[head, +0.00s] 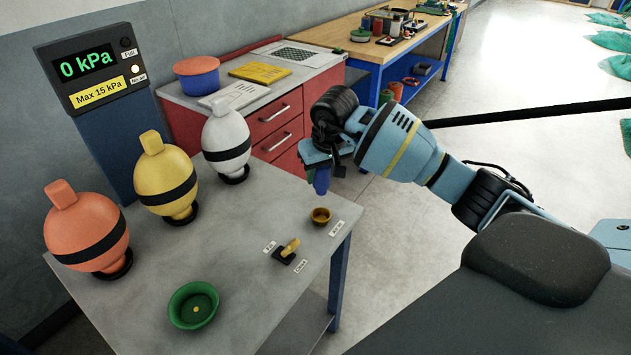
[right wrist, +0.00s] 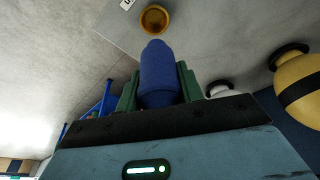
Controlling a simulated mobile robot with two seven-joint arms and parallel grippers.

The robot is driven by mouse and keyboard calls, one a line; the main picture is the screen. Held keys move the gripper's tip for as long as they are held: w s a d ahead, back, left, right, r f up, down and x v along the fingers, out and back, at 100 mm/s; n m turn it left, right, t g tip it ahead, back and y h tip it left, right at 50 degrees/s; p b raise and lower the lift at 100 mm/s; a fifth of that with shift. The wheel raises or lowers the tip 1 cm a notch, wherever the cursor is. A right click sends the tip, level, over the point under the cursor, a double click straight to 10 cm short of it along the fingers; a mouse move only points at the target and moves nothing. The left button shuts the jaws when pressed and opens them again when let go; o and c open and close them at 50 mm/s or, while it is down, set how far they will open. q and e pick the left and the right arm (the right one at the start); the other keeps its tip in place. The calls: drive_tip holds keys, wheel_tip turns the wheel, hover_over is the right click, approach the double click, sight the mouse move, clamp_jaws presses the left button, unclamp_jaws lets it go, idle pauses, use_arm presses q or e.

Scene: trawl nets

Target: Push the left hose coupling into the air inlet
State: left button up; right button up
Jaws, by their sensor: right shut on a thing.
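My right gripper (head: 321,164) is above the far right edge of the grey table and points down. It is shut on a blue, round-nosed hose coupling (head: 321,183). In the right wrist view the coupling (right wrist: 158,72) sits between the two green fingers (right wrist: 158,88), nose outward. The brass ring-shaped air inlet (head: 320,216) stands on the table below the coupling, beside a small label. It also shows beyond the coupling's nose in the right wrist view (right wrist: 155,18). A gap separates the coupling from the inlet. My left gripper is not in view.
A small yellow-handled valve (head: 289,248) and a green bowl (head: 194,305) are on the table (head: 245,225). Orange (head: 86,222), yellow (head: 166,172) and white (head: 228,138) floats stand at left. A gauge (head: 95,72) reads 0 kPa. A red cabinet (head: 282,125) stands behind.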

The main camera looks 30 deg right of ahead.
sight(322, 192)
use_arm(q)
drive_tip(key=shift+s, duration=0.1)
